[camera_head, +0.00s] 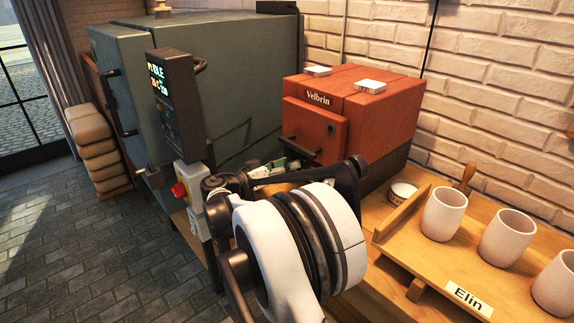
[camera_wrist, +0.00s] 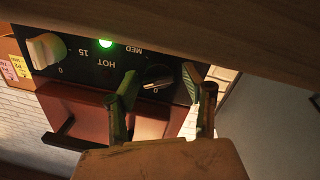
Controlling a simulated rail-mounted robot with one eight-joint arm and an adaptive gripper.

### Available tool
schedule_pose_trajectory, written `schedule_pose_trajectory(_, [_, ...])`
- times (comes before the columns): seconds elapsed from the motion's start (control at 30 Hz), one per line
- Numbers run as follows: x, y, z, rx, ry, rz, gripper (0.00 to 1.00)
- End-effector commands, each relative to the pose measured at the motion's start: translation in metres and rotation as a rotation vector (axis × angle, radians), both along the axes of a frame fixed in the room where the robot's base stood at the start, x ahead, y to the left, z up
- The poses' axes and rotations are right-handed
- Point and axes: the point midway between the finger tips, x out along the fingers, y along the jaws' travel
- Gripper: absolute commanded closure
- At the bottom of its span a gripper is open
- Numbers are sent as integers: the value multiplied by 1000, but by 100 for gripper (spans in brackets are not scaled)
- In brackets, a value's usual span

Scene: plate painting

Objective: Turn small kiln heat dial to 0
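The small kiln is a red box labelled Velbrin (camera_head: 385,118) on a dark base. Its black control panel shows inverted in the wrist view (camera_wrist: 92,72). The heat dial (camera_wrist: 157,76) there is a dark knob near the marks HOT, MED and 0; I cannot tell its exact setting. My gripper (camera_wrist: 160,82) is open, with one green-padded finger on each side of this dial. Gaps show between fingers and knob, and I see no clear contact. In the head view my gripper (camera_head: 274,165) is in front of the kiln, partly behind my wrist, and the dial is hidden.
A pale second dial (camera_wrist: 45,51) marked 15 and 0 is beside a green light (camera_wrist: 105,43). A large grey kiln (camera_head: 240,75) stands left, with a red button box (camera_head: 187,195).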

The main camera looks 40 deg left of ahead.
Motion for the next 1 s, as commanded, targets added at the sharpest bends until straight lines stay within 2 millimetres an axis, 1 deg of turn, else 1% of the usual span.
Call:
schedule_pose_trajectory(0.03, [0, 0, 0, 0, 0, 0, 63])
schedule_pose_trajectory(0.2, [0, 0, 0, 0, 0, 0, 86])
schedule_pose_trajectory(0.3, [0, 0, 0, 0, 0, 0, 97])
schedule_pose_trajectory(0.47, [0, 0, 0, -8, 1, 0, 97])
schedule_pose_trajectory(0.67, [0, 0, -1, -66, 13, 0, 97])
schedule_pose_trajectory(0.87, [0, 1, -3, -197, 38, 1, 97])
schedule_pose_trajectory(1.0, [0, 1, -4, -321, 60, 1, 97])
